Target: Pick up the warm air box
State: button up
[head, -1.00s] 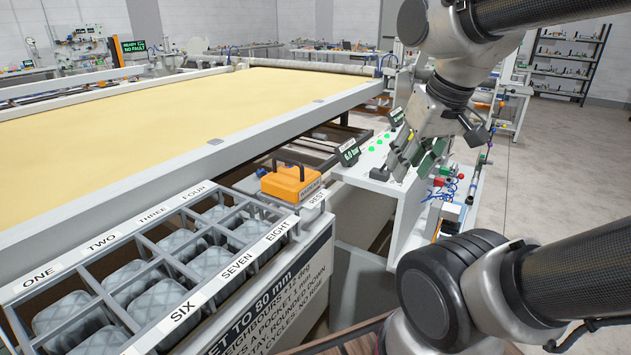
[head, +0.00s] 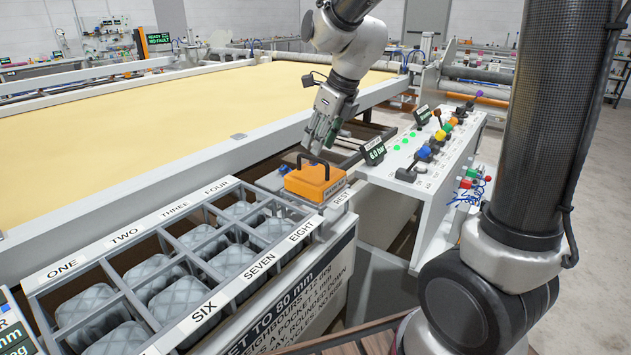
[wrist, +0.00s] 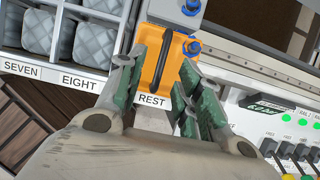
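The warm air box (head: 315,182) is an orange block with a black handle on top. It sits on the grey rest shelf (head: 340,207) beside the pocket rack. In the wrist view the box (wrist: 153,67) lies just beyond the fingertips, its black handle (wrist: 167,58) between their lines. My gripper (head: 318,145) is above and slightly behind the box in the head view, pointing down. Its green-padded fingers are apart and nothing is between them. The wrist view also shows the open fingers (wrist: 160,78). I see a gap between fingertips and handle in the head view.
The rack (head: 150,262) of numbered pockets with grey quilted pads stands left of the box. A control panel (head: 425,150) with levers and a 6.0 bar display (head: 374,152) is close on the right. The gantry rail and yellow cloth (head: 200,115) lie behind.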

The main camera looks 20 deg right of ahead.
aim_at(313, 159)
jog(key=x, duration=0.7)
jog(key=shift+d, duration=0.2)
jog(key=shift+c, duration=0.4)
grip_shut()
jog(key=shift+r, duration=0.1)
